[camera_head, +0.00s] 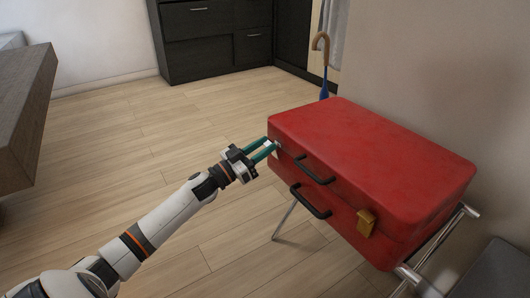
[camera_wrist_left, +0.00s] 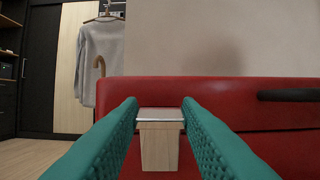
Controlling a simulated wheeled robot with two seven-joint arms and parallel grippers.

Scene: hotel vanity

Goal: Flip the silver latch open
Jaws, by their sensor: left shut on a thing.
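The red suitcase (camera_head: 375,150) lies flat on a metal rack at the right in the head view. The silver latch (camera_wrist_left: 160,114) is on its front face, near the left end. In the left wrist view it has a bright metal top and a tan, wood-toned lower part that may be a reflection. My left gripper (camera_head: 270,146) has its teal fingers on both sides of the latch and is shut on it. A gold latch (camera_head: 366,222) is near the front's right end. My right gripper is not in view.
Two black handles (camera_head: 314,170) stick out from the suitcase front between the latches. The metal rack (camera_head: 440,245) shows below. A wooden furniture edge (camera_head: 25,115) is at the left. The floor between is clear.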

